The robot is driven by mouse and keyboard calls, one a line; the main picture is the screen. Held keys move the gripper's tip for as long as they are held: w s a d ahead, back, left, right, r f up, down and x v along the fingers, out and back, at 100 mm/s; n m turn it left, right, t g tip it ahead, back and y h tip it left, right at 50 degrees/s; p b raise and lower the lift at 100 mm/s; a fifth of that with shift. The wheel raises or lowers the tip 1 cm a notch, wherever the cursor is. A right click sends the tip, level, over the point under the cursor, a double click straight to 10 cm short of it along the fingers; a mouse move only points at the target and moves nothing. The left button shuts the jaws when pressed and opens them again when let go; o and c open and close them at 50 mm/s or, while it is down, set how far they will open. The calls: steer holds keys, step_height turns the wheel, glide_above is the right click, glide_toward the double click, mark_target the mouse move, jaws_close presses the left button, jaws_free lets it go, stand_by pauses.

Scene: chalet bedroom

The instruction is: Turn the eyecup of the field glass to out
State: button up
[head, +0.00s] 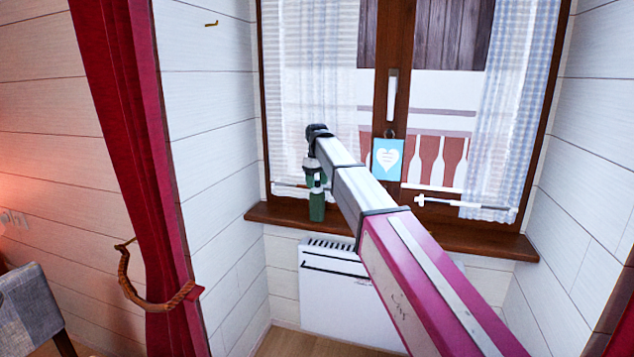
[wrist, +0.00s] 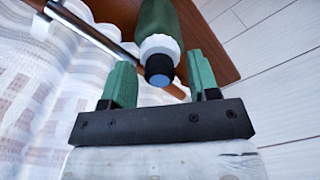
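The field glass (head: 316,210) is a dark green upright tube on the window sill, partly hidden by my gripper in the head view. The wrist view shows its green body (wrist: 158,18), a white band (wrist: 159,46) and a dark eyecup (wrist: 158,66) around a blue lens, facing the camera. My gripper (wrist: 159,62) is open, with one green finger on each side of the eyecup and a visible gap on both sides. It also shows at the arm's end in the head view (head: 312,172). How far the eyecup is turned I cannot tell.
The brown sill (head: 480,238) runs under the window, with a white radiator (head: 325,285) below. A sheer curtain (head: 305,75) and a rod (wrist: 95,30) are close to my gripper. A blue heart card (head: 388,159) hangs right of my arm. A red curtain (head: 130,130) hangs left.

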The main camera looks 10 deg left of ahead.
steer(key=shift+r, duration=0.15)
step_height(320, 180, up, 10)
steer(key=shift+r, duration=0.25)
stand_by(0.5)
